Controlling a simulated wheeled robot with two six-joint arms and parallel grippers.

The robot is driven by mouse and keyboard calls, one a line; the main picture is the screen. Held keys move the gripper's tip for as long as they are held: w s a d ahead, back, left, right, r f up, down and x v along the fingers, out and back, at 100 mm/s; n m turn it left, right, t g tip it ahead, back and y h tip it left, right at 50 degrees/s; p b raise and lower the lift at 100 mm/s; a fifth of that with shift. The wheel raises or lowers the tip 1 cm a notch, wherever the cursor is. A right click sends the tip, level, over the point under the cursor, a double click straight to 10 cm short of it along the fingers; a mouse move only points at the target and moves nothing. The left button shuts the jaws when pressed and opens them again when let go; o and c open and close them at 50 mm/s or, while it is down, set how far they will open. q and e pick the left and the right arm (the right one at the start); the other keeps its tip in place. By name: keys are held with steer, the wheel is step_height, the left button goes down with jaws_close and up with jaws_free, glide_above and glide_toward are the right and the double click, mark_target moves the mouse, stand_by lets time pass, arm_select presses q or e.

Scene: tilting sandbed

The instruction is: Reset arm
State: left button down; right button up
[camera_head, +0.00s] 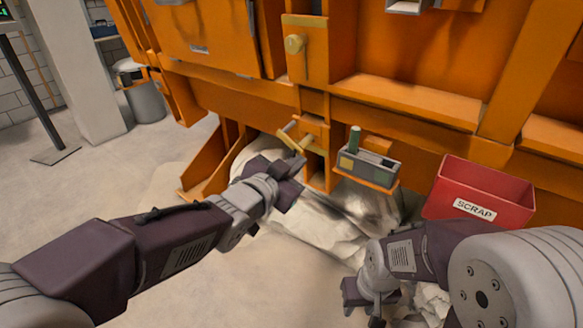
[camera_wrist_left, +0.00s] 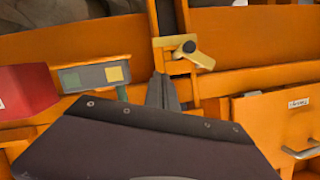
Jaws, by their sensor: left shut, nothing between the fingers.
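My left gripper (camera_head: 291,176) is shut and empty, in front of the orange sandbed frame (camera_head: 240,100). It is close below a brass latch lever (camera_head: 291,138) in the head view. In the left wrist view, which looks upside down, the shut fingers (camera_wrist_left: 163,92) point toward a yellow lever (camera_wrist_left: 198,55) with a dark pivot, and no contact is clear. My right gripper (camera_head: 368,303) hangs low at the bottom of the head view, apart from the frame. Its fingers are small and partly hidden by its wrist, so I cannot tell its opening.
A grey control box (camera_head: 368,165) with a green handle sits on an orange shelf right of my left gripper. A red SCRAP bin (camera_head: 481,189) stands further right. White sheeting (camera_head: 325,228) lies below. The floor at left is clear.

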arm_select(q)
steer(key=s+a, duration=0.2)
steer(key=s, duration=0.2)
steer(key=w+a+f+n+y+p, duration=0.1)
steer(key=w+a+n+y+p, duration=0.3)
steer(key=a, duration=0.4)
steer(key=s+a+f+n+g+y+p, duration=0.2)
steer(key=s+a+f+n+g+y, duration=0.15)
steer(key=a+f, duration=0.6)
steer(key=s+a+f+n+g, duration=0.1)
steer(key=s+f+n+g, duration=0.1)
steer(key=s+f+g, duration=0.45)
steer(key=s+a+f+n+g, duration=0.15)
steer(key=s+f, duration=0.25)
steer(key=s, duration=0.6)
step_height(320, 180, up, 38)
steer(key=p, duration=3.8)
steer(key=shift+r+g+y, duration=0.25)
steer(key=shift+g+y, duration=0.1)
steer(key=shift+p, duration=0.3)
